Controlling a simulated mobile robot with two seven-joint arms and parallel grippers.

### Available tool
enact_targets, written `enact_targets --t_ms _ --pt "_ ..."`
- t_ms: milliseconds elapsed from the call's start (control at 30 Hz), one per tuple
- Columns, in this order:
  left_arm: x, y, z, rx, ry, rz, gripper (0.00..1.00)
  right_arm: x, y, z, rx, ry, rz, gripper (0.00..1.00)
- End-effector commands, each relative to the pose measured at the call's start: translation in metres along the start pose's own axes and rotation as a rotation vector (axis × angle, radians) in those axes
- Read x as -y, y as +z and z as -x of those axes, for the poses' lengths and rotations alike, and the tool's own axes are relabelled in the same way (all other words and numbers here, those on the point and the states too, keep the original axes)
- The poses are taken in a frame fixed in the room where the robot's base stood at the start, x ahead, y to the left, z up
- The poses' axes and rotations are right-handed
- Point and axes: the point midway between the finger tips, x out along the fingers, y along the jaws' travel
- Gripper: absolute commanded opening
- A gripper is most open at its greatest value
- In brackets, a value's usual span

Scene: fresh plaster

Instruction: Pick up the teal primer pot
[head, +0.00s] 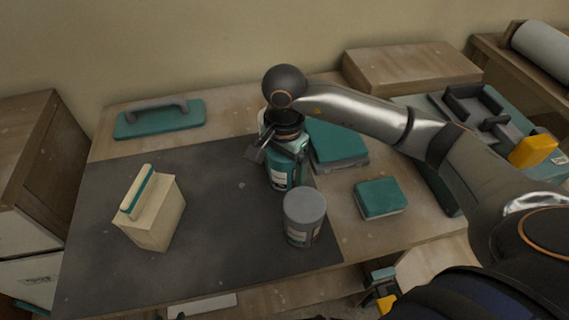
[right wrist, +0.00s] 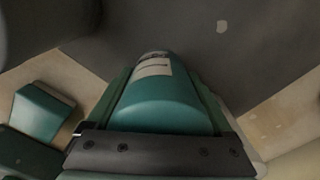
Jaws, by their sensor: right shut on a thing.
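The teal primer pot (head: 281,178), a teal container with a pale label, is at the right part of the dark mat (head: 215,215). My right gripper (head: 277,157) reaches it from above and is shut on it, with a finger on either side. The right wrist view shows the teal pot (right wrist: 165,105) between the fingers, its label facing up the picture. The gripper hides the pot's top. I cannot tell whether its base touches the mat. My left gripper is not in view.
A grey-lidded pot (head: 304,217) stands close in front of the teal one. A teal block (head: 380,198) and a larger teal-topped block (head: 338,143) lie to the right. A cream carton (head: 152,212) and a teal float (head: 160,119) are left. The mat's middle is clear.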

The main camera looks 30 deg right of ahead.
Motion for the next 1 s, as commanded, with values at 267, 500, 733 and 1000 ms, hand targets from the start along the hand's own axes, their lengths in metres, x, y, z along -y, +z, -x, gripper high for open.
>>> enact_targets --t_ms 267,500,733,1000 --pt "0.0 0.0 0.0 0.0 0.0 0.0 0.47 0.0 0.0 0.0 0.0 0.0 0.0 0.14" --pt "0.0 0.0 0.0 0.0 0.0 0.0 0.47 0.001 0.0 0.001 0.0 -0.002 0.0 0.0" --pt "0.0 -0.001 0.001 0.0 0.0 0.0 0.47 0.001 0.0 0.007 -0.001 -0.004 0.0 0.0" --pt "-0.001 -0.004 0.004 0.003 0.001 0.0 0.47 0.002 -0.001 0.056 -0.002 -0.008 0.0 0.0"
